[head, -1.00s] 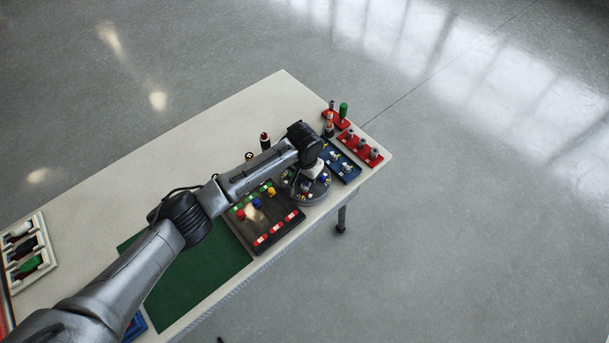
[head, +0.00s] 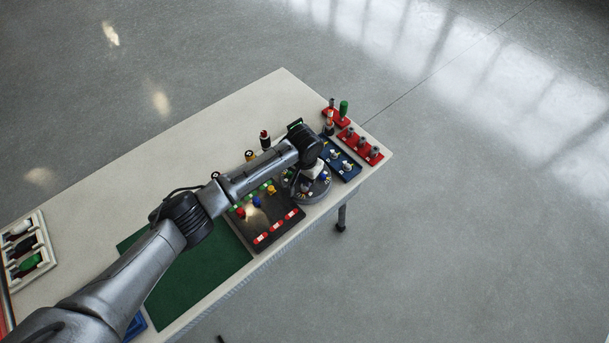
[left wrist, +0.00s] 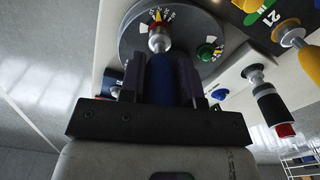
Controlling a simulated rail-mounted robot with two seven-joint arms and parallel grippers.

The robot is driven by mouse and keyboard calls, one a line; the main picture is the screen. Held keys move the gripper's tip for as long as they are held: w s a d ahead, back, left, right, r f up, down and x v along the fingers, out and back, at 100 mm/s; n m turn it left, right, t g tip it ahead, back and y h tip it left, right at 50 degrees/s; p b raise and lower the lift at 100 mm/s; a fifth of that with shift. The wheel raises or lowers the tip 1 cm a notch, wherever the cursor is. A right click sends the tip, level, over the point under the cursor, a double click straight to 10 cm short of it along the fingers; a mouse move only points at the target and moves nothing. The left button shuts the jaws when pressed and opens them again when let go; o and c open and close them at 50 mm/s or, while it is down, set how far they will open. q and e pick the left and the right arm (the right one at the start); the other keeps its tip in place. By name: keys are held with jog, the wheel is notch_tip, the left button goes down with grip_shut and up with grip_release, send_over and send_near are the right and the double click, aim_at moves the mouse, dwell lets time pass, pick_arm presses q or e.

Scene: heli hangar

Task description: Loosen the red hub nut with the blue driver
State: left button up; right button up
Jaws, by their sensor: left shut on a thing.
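My left gripper (left wrist: 160,78) is shut on the blue driver (left wrist: 160,82), whose handle sits between the two dark fingers. The driver points at the grey round hub (left wrist: 187,62). Its silver tip end meets a red nut (left wrist: 157,27) beside a yellow mark on the hub; whether it is fully seated I cannot tell. A green nut (left wrist: 206,52) sits on the hub to the right. In the head view the hub (head: 312,198) is at the table's right part, with my left gripper (head: 311,174) above it, mostly hidden by my wrist. My right gripper is not in view.
A dark board with coloured knobs (head: 275,233) lies left of the hub. A blue tray (head: 345,170) and a red tray (head: 375,156) lie to its right.

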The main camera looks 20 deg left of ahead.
pick_arm(q)
jog(key=shift+f, duration=0.5)
dwell(0.3)
